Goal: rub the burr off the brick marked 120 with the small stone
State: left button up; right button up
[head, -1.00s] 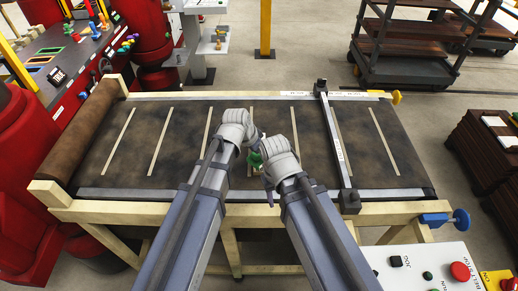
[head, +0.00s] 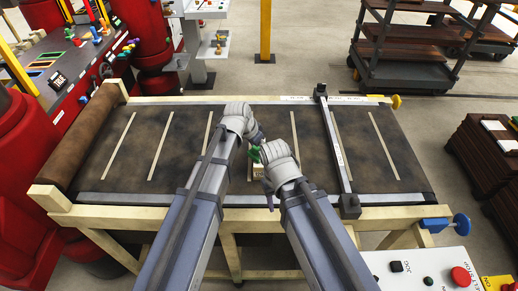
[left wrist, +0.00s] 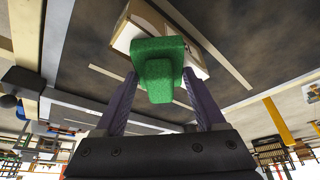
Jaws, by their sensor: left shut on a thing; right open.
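A small green stone (head: 254,154) is between the fingers of my left gripper (head: 258,140). In the left wrist view the stone (left wrist: 157,70) shows large between the two purple fingers (left wrist: 160,100). A cream brick (left wrist: 134,30) is right behind the stone in that view; whether they touch I cannot tell. In the head view only a small pale part of the brick (head: 257,172) shows, on the dark belt beside my right gripper (head: 267,190). The right gripper is open, low over the belt. The number and the burr are not readable.
The dark belt table (head: 100,198) has pale cross strips and free room to both sides. A grey bar (head: 335,150) crosses it on the right. A control panel with a red button (head: 460,276) stands at the front right, and red machinery (head: 30,145) stands left.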

pick_arm(q)
jog(key=shift+r, duration=0.15)
notch_tip(320, 180, up, 6)
jog(key=p, duration=0.6)
notch_tip(320, 180, up, 3)
jog(key=p, duration=0.3)
dwell(0.7)
